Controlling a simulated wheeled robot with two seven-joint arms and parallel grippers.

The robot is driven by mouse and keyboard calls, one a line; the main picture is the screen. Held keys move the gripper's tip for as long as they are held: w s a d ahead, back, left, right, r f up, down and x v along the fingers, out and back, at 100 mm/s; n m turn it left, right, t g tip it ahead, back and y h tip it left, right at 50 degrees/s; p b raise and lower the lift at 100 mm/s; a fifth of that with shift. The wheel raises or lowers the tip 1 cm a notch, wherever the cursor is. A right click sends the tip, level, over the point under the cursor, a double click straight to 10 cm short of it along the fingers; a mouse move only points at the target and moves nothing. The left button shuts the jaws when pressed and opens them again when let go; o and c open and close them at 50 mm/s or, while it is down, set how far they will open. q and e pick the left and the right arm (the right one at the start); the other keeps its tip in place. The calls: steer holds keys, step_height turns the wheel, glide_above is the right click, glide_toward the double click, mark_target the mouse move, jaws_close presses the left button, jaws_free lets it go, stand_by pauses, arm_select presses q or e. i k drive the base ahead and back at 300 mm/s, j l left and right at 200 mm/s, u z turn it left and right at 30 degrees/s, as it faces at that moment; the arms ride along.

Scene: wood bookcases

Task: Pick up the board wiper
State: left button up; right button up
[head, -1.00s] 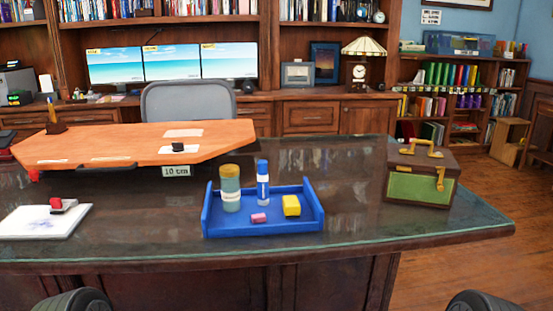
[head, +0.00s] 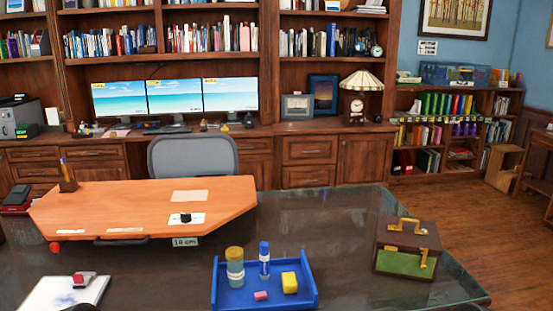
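A blue tray (head: 308,284) stands on the dark glass-topped desk, low in the middle of the head view. In it are a yellow block (head: 289,283), a small pink block (head: 261,296), a blue-capped white tube (head: 264,263) and a jar with a yellowish lid (head: 235,268). The yellow block may be the board wiper; I cannot tell for sure. A red, white and black item (head: 83,281) lies on a white pad at the lower left. Neither gripper shows; only dark bits, likely of my arms, show at the bottom edge.
An orange wooden board (head: 130,210) lies on the desk at the left, with a small black item (head: 186,218) on white paper. A brown and green box (head: 405,248) stands at the right. A grey chair (head: 193,156) is behind the desk. Bare desk (head: 310,220) lies between board and box.

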mark_target(289, 282)
steer(key=i+j, duration=0.35)
steer(key=j+z, duration=0.1)
steer(key=z, duration=1.5)
